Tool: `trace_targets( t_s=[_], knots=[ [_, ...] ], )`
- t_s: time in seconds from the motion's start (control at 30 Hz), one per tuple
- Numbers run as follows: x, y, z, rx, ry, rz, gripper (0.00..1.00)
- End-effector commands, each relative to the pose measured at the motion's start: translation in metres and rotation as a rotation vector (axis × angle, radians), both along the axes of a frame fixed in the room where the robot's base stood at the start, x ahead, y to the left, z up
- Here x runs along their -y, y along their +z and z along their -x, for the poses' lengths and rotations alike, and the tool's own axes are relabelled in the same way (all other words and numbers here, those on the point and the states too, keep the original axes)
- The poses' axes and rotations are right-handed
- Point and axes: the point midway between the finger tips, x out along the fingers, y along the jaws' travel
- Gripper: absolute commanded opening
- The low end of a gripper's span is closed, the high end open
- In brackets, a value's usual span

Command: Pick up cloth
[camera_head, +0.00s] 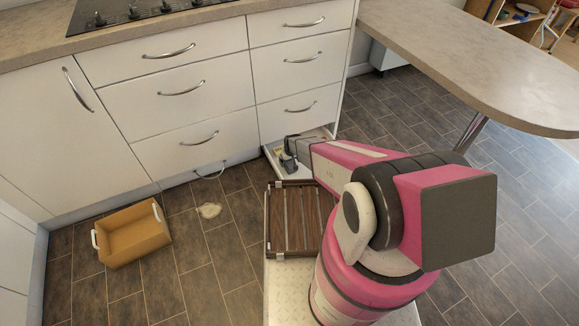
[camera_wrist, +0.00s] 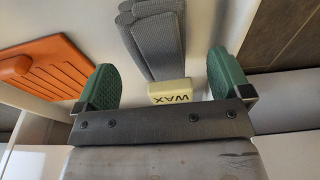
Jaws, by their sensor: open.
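A grey, ribbed, folded cloth (camera_wrist: 160,45) lies in the wrist view, just beyond and between my fingertips. My gripper (camera_wrist: 162,75) is open, with its green fingers apart on either side of the cloth's near end, and nothing is held. In the head view my gripper (camera_head: 288,160) is low, at the open bottom drawer (camera_head: 271,160). My arm hides part of this drawer, and I cannot make out the cloth clearly there.
A pale yellow block marked WAX (camera_wrist: 172,91) sits at the cloth's near end, between the fingers. An orange, grooved object (camera_wrist: 45,68) lies to the left. A tan box (camera_head: 135,237) with white handles and a pale patch (camera_head: 209,210) are on the tiled floor.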

Motion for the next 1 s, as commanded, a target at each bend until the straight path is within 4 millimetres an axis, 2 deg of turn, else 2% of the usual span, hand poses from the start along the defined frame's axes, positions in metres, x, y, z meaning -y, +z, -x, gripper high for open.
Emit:
trace_targets(
  t_s=[0.1,0.27,0.53,0.7,1.0],
  knots=[
    [0.000,-0.019,-0.004,0.000,0.000,0.000,0.96],
    [-0.001,-0.039,-0.007,-0.001,0.000,0.000,0.96],
    [-0.001,-0.042,-0.006,0.000,0.000,0.000,0.96],
    [-0.001,-0.041,-0.006,0.000,0.000,0.000,0.42],
    [-0.001,-0.041,-0.006,0.000,0.000,0.000,0.42]
  ],
)
